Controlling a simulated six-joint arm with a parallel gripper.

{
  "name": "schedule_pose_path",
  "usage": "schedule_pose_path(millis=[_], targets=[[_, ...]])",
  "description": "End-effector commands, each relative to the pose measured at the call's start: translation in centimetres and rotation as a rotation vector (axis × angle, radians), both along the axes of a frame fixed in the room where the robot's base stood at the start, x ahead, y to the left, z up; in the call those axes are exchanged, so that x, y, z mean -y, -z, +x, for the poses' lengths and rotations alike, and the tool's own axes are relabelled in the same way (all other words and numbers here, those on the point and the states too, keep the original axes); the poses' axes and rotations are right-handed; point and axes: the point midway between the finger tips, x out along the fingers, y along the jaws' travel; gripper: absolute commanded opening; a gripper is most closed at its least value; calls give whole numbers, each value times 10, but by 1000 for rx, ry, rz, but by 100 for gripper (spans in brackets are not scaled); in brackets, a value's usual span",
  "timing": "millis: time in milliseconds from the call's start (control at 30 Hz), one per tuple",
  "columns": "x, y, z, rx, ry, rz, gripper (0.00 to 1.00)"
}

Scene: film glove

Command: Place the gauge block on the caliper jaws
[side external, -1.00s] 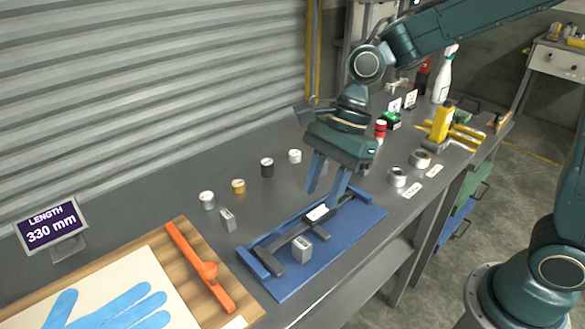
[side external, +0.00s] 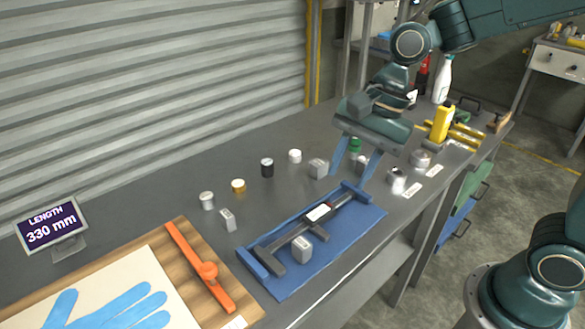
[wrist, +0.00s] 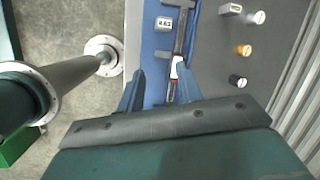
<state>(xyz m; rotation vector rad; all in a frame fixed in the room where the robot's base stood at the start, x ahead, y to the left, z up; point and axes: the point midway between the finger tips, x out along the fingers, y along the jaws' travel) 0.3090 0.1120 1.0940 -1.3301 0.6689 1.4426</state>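A grey gauge block (side external: 302,249) stands on the blue mat (side external: 352,228) at the front side of the caliper (side external: 290,235), near its jaws. I cannot tell whether it touches them. The wrist view shows this block (wrist: 163,23) with a marked top face, beside the dark caliper bar (wrist: 188,28). My gripper (side external: 352,178) is over the far end of the mat, away from the block. Its two blue fingers are spread with nothing between them, also in the wrist view (wrist: 162,84).
Two more grey blocks stand on the bench, one left of the mat (side external: 228,220) and one behind it (side external: 319,167). White, amber (side external: 238,186) and black (side external: 267,167) cylinders stand behind. Metal cylinders (side external: 397,180) stand to the right. A wooden board (side external: 190,300) lies at left.

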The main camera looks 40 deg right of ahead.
Motion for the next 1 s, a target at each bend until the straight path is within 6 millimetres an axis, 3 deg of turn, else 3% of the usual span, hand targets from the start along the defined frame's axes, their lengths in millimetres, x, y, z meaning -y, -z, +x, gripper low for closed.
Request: schedule_pose_path(millis=[500, 1000], targets=[[60, -41, -60, 333, -534, -280, 36], [106, -51, -121, 486, -998, -584, 36]])
